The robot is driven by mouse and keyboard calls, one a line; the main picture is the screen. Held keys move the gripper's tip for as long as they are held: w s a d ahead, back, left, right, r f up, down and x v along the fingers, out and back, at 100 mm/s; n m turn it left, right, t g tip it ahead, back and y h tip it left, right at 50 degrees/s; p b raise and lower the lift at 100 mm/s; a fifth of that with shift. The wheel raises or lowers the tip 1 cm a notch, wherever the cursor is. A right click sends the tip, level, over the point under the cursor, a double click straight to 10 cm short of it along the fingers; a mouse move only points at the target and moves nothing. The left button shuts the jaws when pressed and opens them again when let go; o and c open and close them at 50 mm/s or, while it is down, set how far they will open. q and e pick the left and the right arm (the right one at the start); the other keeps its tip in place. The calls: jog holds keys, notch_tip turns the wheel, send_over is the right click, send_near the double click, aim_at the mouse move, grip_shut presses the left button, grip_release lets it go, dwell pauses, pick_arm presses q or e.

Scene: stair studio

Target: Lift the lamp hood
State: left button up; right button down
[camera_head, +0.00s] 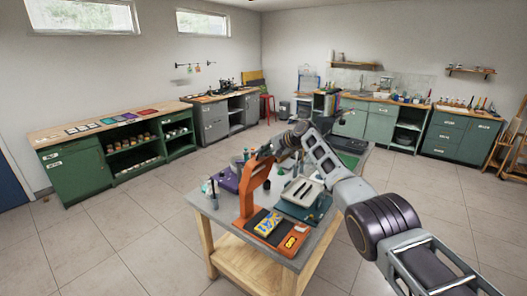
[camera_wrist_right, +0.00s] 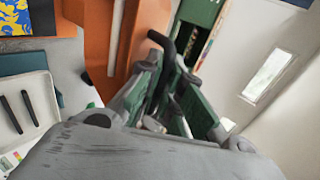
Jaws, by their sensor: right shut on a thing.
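The orange lamp (camera_head: 249,190) stands on the grey-topped table, with its upright at the left of a dark and orange base. Its hood is at the top, partly hidden behind my right gripper (camera_head: 270,149). In the right wrist view, orange lamp parts (camera_wrist_right: 103,42) fill the upper middle. My right gripper (camera_wrist_right: 165,95) is shut on a black curved handle (camera_wrist_right: 157,40) beside the orange part. The exact contact is partly hidden by the fingers. My left gripper is not in view.
The table (camera_head: 232,223) also bears a white slotted tray (camera_head: 302,190), a purple object (camera_head: 228,180) and a yellow-blue card (camera_head: 268,223) on the lamp base. The tiled floor left of the table is clear.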

jog(key=shift+a, duration=0.1)
dwell(0.5)
jog(key=c, duration=1.6)
grip_release()
jog(key=shift+o, duration=0.2)
jog(key=shift+d+r, duration=0.15)
jog(key=shift+d, duration=0.1)
jog(key=shift+s+d+r, duration=0.3)
jog(key=shift+d+r, duration=0.05)
jog(key=shift+r, duration=0.05)
jog(key=v, duration=1)
jog(key=shift+r, duration=0.25)
jog(key=shift+s+d+f, duration=0.1)
jog(key=shift+s+f, duration=0.05)
